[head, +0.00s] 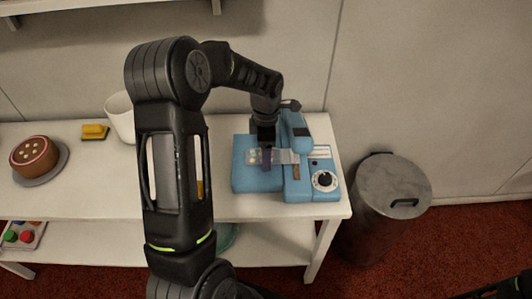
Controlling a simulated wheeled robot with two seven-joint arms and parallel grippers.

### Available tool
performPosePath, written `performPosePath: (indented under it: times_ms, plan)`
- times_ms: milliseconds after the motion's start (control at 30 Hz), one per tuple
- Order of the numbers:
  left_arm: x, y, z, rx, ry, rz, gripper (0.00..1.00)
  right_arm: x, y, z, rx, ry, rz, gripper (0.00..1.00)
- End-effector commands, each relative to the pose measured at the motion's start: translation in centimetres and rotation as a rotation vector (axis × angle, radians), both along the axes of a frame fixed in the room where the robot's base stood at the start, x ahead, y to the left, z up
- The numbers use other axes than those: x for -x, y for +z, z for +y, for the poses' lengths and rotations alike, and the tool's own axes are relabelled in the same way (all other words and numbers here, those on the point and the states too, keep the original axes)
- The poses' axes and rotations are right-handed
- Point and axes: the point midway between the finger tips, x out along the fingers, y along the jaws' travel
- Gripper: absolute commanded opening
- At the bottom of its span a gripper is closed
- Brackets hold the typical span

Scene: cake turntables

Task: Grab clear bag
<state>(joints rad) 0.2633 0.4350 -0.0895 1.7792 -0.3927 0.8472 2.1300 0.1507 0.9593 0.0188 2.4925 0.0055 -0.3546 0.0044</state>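A clear bag (285,157), small and partly see-through with pale contents, lies across the blue machine (255,180) on the white table. My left gripper (266,160) points down at the bag, over the machine's flat left part. Its fingers overlap the bag in the head view. They are too small and dark to tell whether they are open or closed on it. My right gripper is not in view; only a dark piece of what looks like my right arm shows at the bottom right corner.
A brown cake (34,154) stands on a grey turntable (42,178) at the far left. A yellow block (94,131) and a white container (121,116) stand towards the table's back. A grey lidded bin (388,190) stands right of the table. My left arm hides the table's middle.

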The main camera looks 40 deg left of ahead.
Motion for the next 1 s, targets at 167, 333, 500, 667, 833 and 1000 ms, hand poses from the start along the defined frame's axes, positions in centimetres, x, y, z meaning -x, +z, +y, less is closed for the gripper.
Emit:
performPosePath:
  times_ms: [167, 333, 500, 667, 833, 1000]
  plan:
    - [-0.01, 0.01, 0.00, 0.000, 0.000, 0.000, 0.79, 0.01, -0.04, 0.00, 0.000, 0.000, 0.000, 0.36]
    - [-0.01, 0.04, 0.00, 0.000, 0.000, 0.000, 0.79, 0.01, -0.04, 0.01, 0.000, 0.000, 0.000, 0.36]
    - [-0.01, 0.05, 0.00, 0.000, 0.000, 0.000, 0.79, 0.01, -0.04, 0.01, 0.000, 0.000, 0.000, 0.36]
    - [-0.01, 0.05, 0.01, 0.000, 0.000, 0.000, 0.66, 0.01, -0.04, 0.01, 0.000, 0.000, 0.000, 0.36]
    - [-0.01, 0.05, 0.00, 0.000, 0.000, 0.000, 0.52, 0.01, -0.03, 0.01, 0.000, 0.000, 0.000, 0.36]
    - [-0.01, 0.05, 0.01, 0.000, 0.000, 0.000, 0.38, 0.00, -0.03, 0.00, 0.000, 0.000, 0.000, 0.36]
